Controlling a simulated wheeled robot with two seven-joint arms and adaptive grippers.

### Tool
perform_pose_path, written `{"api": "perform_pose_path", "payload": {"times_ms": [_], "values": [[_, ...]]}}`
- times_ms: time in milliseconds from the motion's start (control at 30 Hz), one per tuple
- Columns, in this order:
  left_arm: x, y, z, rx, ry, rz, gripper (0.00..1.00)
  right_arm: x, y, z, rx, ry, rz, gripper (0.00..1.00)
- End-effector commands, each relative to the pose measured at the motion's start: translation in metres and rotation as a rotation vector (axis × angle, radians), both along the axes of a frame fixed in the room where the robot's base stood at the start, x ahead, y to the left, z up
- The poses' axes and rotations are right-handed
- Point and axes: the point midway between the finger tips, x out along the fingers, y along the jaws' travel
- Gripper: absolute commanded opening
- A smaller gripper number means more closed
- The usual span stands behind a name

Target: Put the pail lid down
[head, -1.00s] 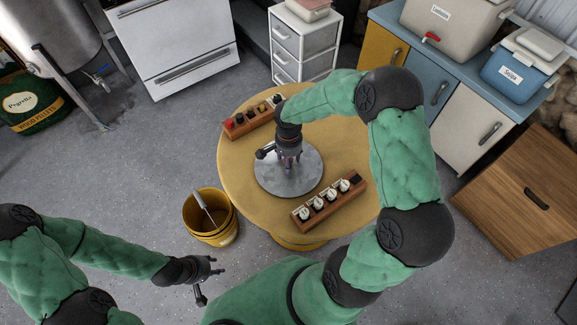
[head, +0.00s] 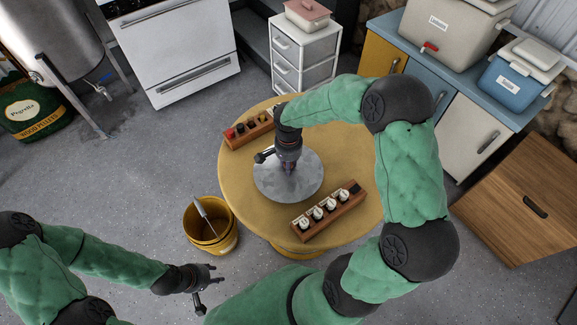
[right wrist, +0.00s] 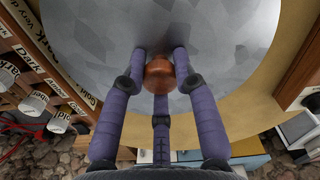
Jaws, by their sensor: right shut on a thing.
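The pail lid (head: 302,187) is a round grey metal disc with a copper-brown knob (right wrist: 159,75). It lies flat at the left part of the round yellow table (head: 355,150), or just above it; I cannot tell whether it touches. My right gripper (head: 288,166) is over the lid from above. In the right wrist view its purple fingers (right wrist: 160,65) are closed around the knob. My left gripper (head: 207,283) is empty, its fingers apart, over the floor at the lower left. A yellow pail (head: 210,225) stands open on the floor left of the table, with a light-handled tool (head: 203,211) inside.
A wooden block with dark and red knobs (head: 248,129) lies behind the lid. Another block with white-topped jars (head: 329,211) lies in front right of it. The table's right part is clear. A white drawer unit (head: 304,55) stands behind.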

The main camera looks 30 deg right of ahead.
Motion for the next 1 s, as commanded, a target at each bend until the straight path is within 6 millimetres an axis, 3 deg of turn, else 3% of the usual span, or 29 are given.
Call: {"api": "perform_pose_path", "payload": {"times_ms": [267, 600, 1000], "values": [[0.000, 0.000, 0.026, 0.000, 0.000, 0.000, 0.40, -0.040, 0.026, 0.060, 0.000, -0.001, 0.003, 0.00], [0.000, 0.000, 0.040, 0.000, 0.000, 0.000, 0.40, -0.097, 0.063, 0.085, 0.000, 0.002, 0.004, 0.00], [0.000, 0.000, 0.044, 0.000, 0.000, 0.000, 0.40, -0.114, 0.074, 0.093, 0.000, 0.004, 0.008, 0.00]]}}
